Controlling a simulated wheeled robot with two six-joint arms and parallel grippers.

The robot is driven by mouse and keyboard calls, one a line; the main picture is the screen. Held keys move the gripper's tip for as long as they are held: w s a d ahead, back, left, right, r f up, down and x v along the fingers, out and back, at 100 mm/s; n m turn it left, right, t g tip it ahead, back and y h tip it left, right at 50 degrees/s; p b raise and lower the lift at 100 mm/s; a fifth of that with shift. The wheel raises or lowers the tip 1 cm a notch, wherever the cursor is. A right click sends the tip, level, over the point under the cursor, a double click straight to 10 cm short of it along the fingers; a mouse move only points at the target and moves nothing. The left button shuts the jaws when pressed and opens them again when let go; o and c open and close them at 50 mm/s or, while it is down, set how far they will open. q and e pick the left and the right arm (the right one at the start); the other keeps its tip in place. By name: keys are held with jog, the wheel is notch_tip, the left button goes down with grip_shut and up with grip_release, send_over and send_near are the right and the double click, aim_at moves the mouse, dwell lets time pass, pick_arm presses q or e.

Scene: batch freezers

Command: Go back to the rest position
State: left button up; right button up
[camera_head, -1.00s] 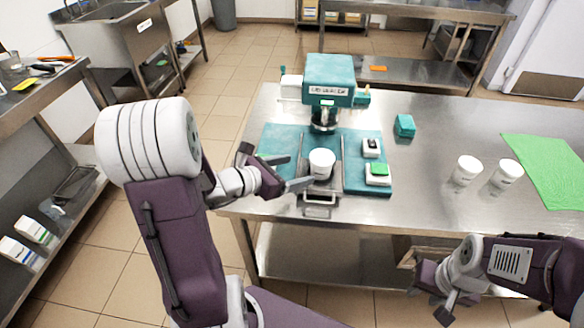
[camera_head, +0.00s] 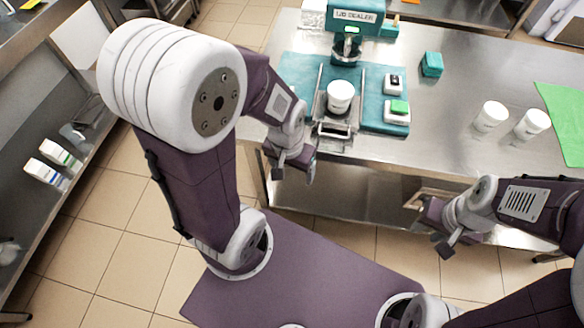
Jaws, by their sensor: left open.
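My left gripper (camera_head: 294,176) is open and empty, just off the front-left edge of the steel table (camera_head: 445,130), with its fingers pointing down. It is apart from the white cup (camera_head: 340,96), which stands upright in the metal slide of the teal lid sealer (camera_head: 354,20). My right gripper (camera_head: 431,236) is low in front of the table's front edge. Its fingers look spread, with nothing between them.
Two white cups (camera_head: 490,116) (camera_head: 532,124) stand at the table's right, near a green mat (camera_head: 566,115). A small teal box (camera_head: 432,64) stands behind. A side shelf (camera_head: 45,140) with cartons is at the left. Tiled floor lies between.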

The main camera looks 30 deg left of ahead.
jog(key=shift+r, duration=0.1)
notch_tip(320, 180, up, 12)
jog(key=p, duration=1.2)
jog(key=shift+r, duration=0.1)
